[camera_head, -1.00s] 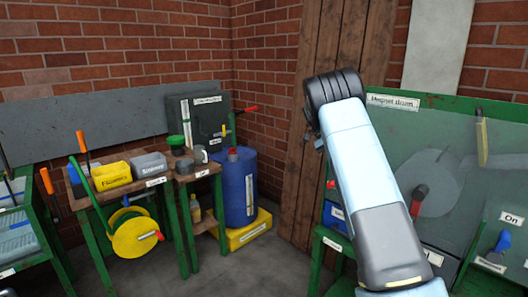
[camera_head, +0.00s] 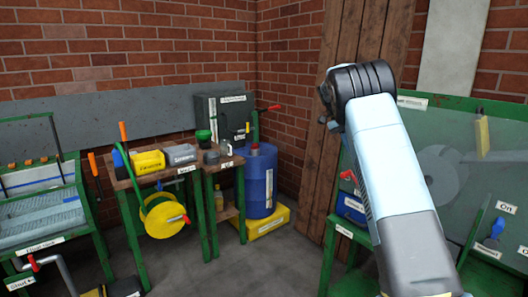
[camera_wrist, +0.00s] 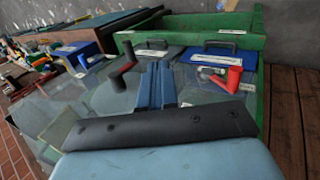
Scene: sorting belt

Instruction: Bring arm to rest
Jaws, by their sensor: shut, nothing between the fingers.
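My arm (camera_head: 385,150) is folded up in the right half of the head view, its dark elbow joint at the top and its light blue link sloping down to the lower right. My gripper is out of sight in the head view. In the wrist view my gripper (camera_wrist: 157,80) shows as two blue fingers side by side beyond a dark bar. They are shut with nothing between them. The glass panel of a green-framed machine (camera_wrist: 258,95) lies beyond the fingers. I cannot tell how far the fingertips are from it.
A blue barrel (camera_head: 259,182) stands on a yellow base (camera_head: 268,222) by the brick wall. A green-framed washing station (camera_head: 40,205) is at left. Grey floor (camera_head: 235,268) is clear in the middle.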

